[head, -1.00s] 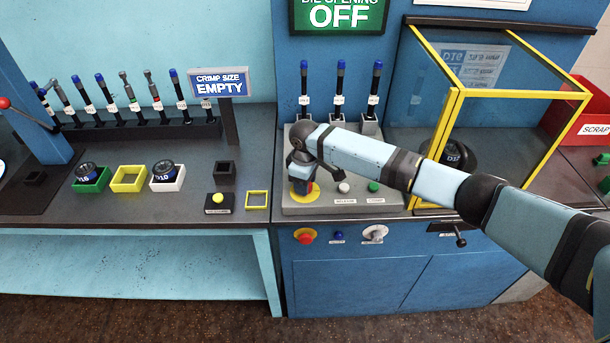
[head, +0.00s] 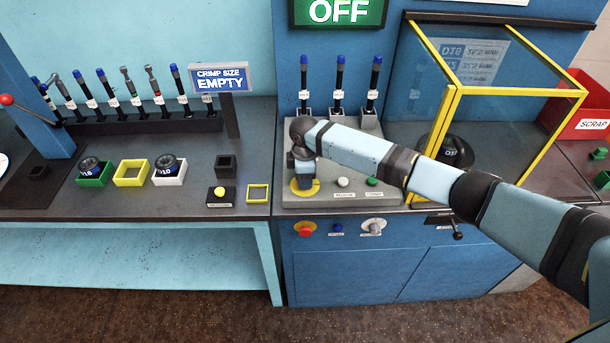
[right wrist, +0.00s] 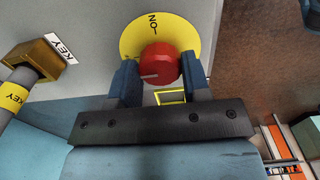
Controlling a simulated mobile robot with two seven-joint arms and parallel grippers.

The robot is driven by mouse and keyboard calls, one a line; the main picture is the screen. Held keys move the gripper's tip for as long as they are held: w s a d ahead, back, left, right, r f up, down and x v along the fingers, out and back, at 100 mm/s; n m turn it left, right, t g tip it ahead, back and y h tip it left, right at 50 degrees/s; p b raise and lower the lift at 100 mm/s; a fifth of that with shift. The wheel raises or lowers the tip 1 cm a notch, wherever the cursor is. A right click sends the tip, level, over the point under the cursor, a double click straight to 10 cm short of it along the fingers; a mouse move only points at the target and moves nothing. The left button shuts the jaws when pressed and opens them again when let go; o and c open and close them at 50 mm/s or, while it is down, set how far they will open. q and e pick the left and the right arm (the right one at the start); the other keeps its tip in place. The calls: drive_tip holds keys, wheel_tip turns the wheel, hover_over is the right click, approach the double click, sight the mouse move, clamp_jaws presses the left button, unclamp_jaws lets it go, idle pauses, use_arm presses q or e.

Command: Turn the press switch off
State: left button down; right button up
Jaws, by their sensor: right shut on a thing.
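The press switch is a red knob (right wrist: 158,66) on a round yellow plate (right wrist: 140,35) with dark lettering, seen in the right wrist view. A white line on the knob points left in that picture. My right gripper (right wrist: 156,82) is shut on the knob, one finger on each side. In the head view, my right gripper (head: 303,180) points down over the yellow plate (head: 303,192) on the grey panel and hides the knob. A green sign (head: 338,11) above reads OFF. My left gripper is not in view.
A white button (head: 343,182) and a green button (head: 372,182) sit right of the plate, under my forearm. A yellow-framed guard (head: 448,120) is to the right. A red button (head: 305,229) is on the cabinet front.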

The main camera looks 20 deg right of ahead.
drive_tip(key=o, duration=0.9)
drive_tip(key=shift+r, duration=0.1)
wheel_tip(320, 180, up, 14)
drive_tip(key=shift+f+b, duration=0.15)
drive_tip(key=shift+b, duration=0.7)
